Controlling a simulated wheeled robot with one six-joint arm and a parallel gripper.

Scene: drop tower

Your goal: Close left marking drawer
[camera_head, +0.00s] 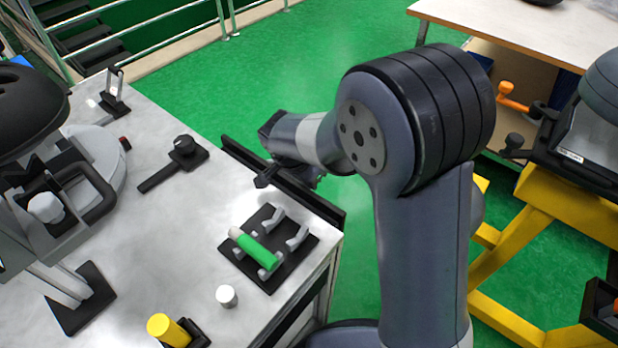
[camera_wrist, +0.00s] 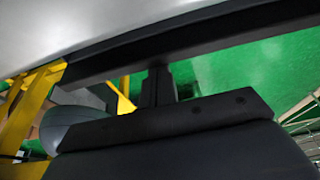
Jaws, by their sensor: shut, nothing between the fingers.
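A long dark panel (camera_head: 318,203) runs along the right side of the light workbench (camera_head: 190,225). It looks like a drawer front, but I cannot tell how far out it stands. In the wrist view a long dark bar (camera_wrist: 225,42) crosses the picture, with green floor beyond it. The drawer's inside is hidden.
A black stand with a green cylinder (camera_head: 258,252) sits on the bench near my gripper. A yellow frame (camera_head: 512,250) is at the right. Green floor (camera_head: 230,85) lies open behind.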

